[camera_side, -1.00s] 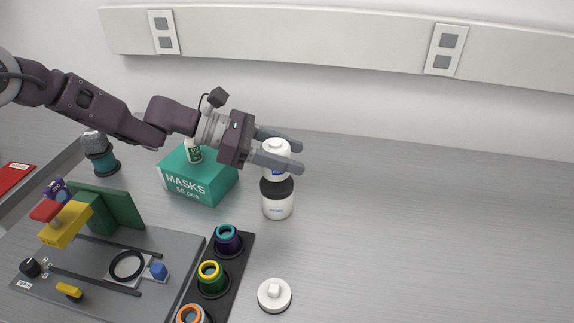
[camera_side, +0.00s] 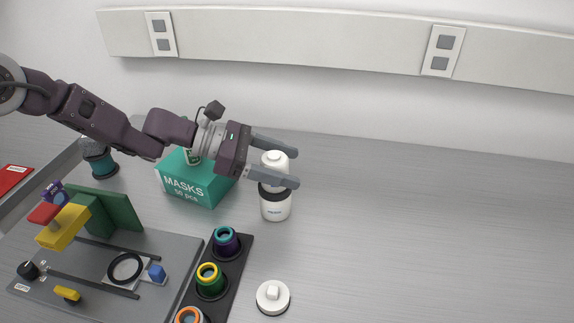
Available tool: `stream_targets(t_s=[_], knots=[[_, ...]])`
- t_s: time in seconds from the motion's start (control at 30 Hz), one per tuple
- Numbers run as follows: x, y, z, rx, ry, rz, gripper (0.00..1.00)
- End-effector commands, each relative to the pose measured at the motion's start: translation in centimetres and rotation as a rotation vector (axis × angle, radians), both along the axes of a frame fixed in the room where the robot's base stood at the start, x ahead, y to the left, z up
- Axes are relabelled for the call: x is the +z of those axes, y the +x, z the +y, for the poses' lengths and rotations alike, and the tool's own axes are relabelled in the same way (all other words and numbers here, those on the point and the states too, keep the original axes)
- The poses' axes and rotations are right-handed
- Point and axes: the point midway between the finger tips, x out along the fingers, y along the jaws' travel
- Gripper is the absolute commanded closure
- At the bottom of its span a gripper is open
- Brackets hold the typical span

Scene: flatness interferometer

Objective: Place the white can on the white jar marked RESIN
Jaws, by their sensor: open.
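The white can (camera_side: 275,160) stands upright over the white jar (camera_side: 276,210), which has a dark lid (camera_side: 276,194). The can appears to rest on that lid, but the near finger hides the contact. Small marking on the jar is too small to read. My gripper (camera_side: 297,168) is open and level, reaching in from the left, with one finger behind the can and one in front of it. The front finger covers the can's lower part.
A green MASKS box (camera_side: 197,185) with a small bottle on it stands left of the jar. A black rack (camera_side: 240,255) of coloured rings and a round white lid-like piece (camera_side: 272,297) lie in front. The grey instrument plate (camera_side: 190,247) is at left. The right side is clear.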

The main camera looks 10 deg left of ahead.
Motion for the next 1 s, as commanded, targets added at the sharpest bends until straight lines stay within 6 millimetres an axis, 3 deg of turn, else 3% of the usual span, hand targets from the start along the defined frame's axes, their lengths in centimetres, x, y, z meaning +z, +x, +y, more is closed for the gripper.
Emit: stream_targets(t_s=[0.2,0.4,0.53,0.83,0.93,1.0], knots=[[2.3,-0.9,5.5,0.006,0.001,0.0,0.29],[3.9,-1.7,9.3,0.004,0.0,-0.001,0.29],[4.3,-2.0,10.2,0.001,0.0,0.001,0.29],[4.7,-2.3,10.3,-0.009,0.009,-0.013,0.29],[7.1,-4.8,10.4,-0.103,0.089,-0.123,0.29],[9.8,-8.5,11.1,-0.232,0.21,-0.277,0.29]])
